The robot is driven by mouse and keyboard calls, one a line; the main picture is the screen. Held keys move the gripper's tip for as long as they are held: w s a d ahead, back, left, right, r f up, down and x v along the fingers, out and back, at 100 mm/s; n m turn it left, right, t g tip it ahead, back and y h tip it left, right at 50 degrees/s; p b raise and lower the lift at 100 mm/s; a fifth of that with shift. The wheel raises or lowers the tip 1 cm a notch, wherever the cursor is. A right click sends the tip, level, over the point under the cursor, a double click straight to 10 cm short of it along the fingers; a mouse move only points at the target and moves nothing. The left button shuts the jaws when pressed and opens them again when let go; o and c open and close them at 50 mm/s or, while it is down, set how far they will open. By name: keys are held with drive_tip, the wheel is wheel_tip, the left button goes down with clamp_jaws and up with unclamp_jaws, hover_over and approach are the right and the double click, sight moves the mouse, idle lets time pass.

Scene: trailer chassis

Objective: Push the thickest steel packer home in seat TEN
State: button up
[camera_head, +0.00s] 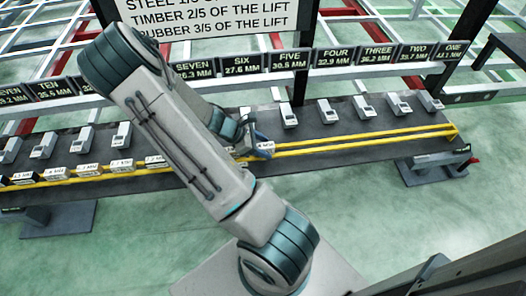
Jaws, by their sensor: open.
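The TEN plate (52,88) is on the label rail at the left. Below it, grey blocks stand in a row on the dark bench; the one below and right of the plate (82,139) seems to line up with TEN. Small packers with printed labels lie along the yellow rail at the left, one of them pale (57,173). Their print is too small to tell which is the thickest steel one. My gripper (262,147) is at the yellow rail near mid-bench, right of these packers. It is open, partly hidden by my arm; no packer shows in it.
My arm crosses the middle and hides part of the bench around SEVEN. A white sign (215,15) stands behind, listing steel, timber and rubber fractions. The yellow rail (370,140) runs along the bench front. The bench right of my gripper is clear in front of the grey blocks.

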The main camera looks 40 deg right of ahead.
drive_tip(key=shift+c, duration=0.3)
clamp_jaws()
drive_tip(key=shift+r, duration=0.15)
